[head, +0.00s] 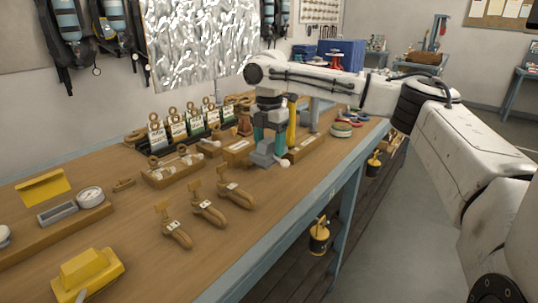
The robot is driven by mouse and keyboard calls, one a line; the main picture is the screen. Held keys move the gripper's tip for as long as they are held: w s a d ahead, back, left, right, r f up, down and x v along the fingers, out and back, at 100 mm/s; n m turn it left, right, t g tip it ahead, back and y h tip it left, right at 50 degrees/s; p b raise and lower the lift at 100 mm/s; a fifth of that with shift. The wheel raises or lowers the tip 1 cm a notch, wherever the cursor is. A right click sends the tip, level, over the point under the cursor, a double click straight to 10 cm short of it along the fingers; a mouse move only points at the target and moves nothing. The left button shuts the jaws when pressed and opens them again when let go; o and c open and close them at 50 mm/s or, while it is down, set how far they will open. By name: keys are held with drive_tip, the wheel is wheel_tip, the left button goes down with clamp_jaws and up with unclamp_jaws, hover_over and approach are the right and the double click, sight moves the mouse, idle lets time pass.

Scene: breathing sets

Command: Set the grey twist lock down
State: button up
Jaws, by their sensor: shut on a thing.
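My gripper (268,146) points straight down over the wooden workbench (130,228), near its far right part. Its teal fingers are shut on the grey twist lock (261,158), a small grey piece that shows at and below the fingertips. The fingers hide part of the twist lock. It is at or just above the bench top; I cannot tell if it touches. A small pale knob-like part shows at its right side.
Wooden blocks (236,148) stand close to the left of my gripper. A yellow upright cylinder (292,120) stands close on the right. Tan tagged handles (207,211) lie nearer, with bare bench between. A rack of tagged rings (180,128) is behind.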

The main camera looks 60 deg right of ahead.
sight(269, 154)
drive_tip(key=shift+w+d+f, duration=0.2)
drive_tip(key=shift+d+f, duration=0.15)
drive_tip(key=shift+f, duration=1.55)
drive_tip(key=shift+f, duration=0.15)
drive_tip(key=o, duration=1.5)
drive_tip(key=shift+o, duration=0.2)
wheel_tip(269, 154, up, 12)
drive_tip(key=shift+r, duration=0.1)
